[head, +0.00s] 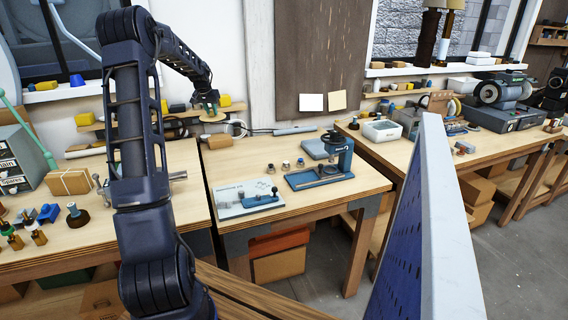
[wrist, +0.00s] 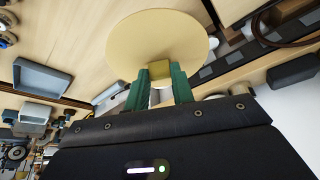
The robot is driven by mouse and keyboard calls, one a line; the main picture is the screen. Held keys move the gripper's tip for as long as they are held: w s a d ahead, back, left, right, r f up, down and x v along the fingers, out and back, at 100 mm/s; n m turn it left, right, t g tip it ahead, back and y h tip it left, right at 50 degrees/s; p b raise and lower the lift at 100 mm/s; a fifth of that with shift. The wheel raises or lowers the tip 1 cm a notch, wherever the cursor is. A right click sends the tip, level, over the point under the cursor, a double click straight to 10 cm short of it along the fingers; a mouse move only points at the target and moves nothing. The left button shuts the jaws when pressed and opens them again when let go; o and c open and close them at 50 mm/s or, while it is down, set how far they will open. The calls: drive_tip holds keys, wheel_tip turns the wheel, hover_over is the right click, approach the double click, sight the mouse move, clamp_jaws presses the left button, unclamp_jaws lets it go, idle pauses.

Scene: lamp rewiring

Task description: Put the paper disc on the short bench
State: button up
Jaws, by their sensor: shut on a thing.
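The paper disc (wrist: 150,35) is a flat, round, cream sheet in the wrist view. A small yellow block (wrist: 160,69) shows at its near edge, between my green fingers. My gripper (wrist: 160,84) is shut at that block and holds the disc. In the head view my gripper (head: 207,106) is raised near the back wall, above the back left of the short bench (head: 236,163). The disc shows only as a small tan edge (head: 212,118) below the fingers there. The short bench is the middle one, with a pale wooden top.
On the short bench are a blue press (head: 338,152), a pale board (head: 246,199) with a blue tool, and a few small metal parts. A blue perforated panel (head: 425,230) stands at the front right.

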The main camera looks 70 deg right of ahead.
sight(248, 158)
drive_tip(key=s+d+f+m+g, duration=0.1)
drive_tip(key=s+d+f+m, duration=0.15)
drive_tip(key=s+d, duration=0.8)
drive_tip(key=shift+m, duration=0.25)
drive_tip(key=f, duration=0.6)
drive_tip(key=s+a+f, duration=0.1)
drive_tip(key=f, duration=1.2)
drive_tip(key=shift+s+a+f, duration=0.15)
drive_tip(key=shift+a+f, duration=0.05)
drive_tip(key=shift+a, duration=0.2)
drive_tip(key=shift+f, duration=0.15)
drive_tip(key=o, duration=1)
drive_tip(key=shift+c, duration=0.2)
